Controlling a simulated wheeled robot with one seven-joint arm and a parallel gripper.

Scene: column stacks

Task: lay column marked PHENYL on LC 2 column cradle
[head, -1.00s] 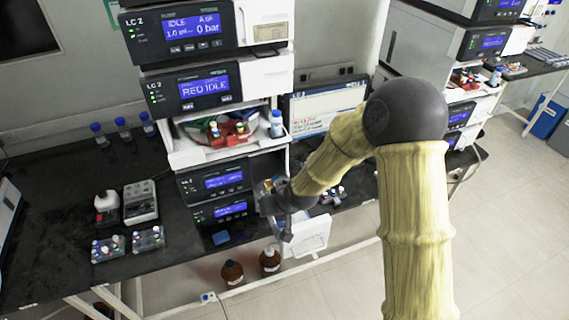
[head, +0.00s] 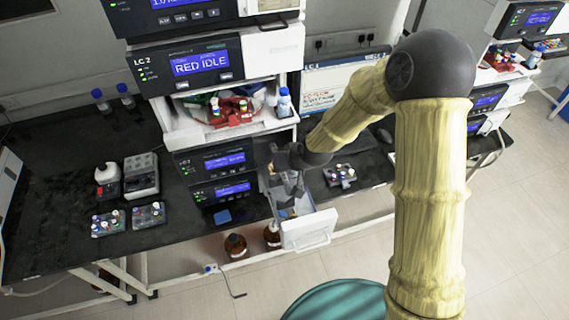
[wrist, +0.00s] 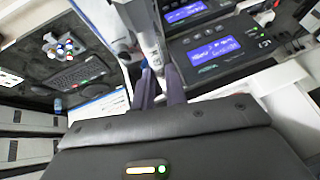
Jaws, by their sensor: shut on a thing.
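My gripper (head: 292,185) hangs in front of the lower modules of the LC 2 stack (head: 190,65), above an open drawer (head: 308,230) with a white front. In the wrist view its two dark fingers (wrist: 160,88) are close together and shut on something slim. No PHENYL marking is readable. The LC 2 open bay (head: 190,132) holds red and green parts (head: 231,110) and a blue-capped bottle (head: 284,102). I cannot pick out the column cradle for certain.
Brown bottles (head: 235,246) stand below the bench edge. A monitor (head: 335,85) stands right of the stack, and another rack (head: 340,176) lies right of my gripper.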

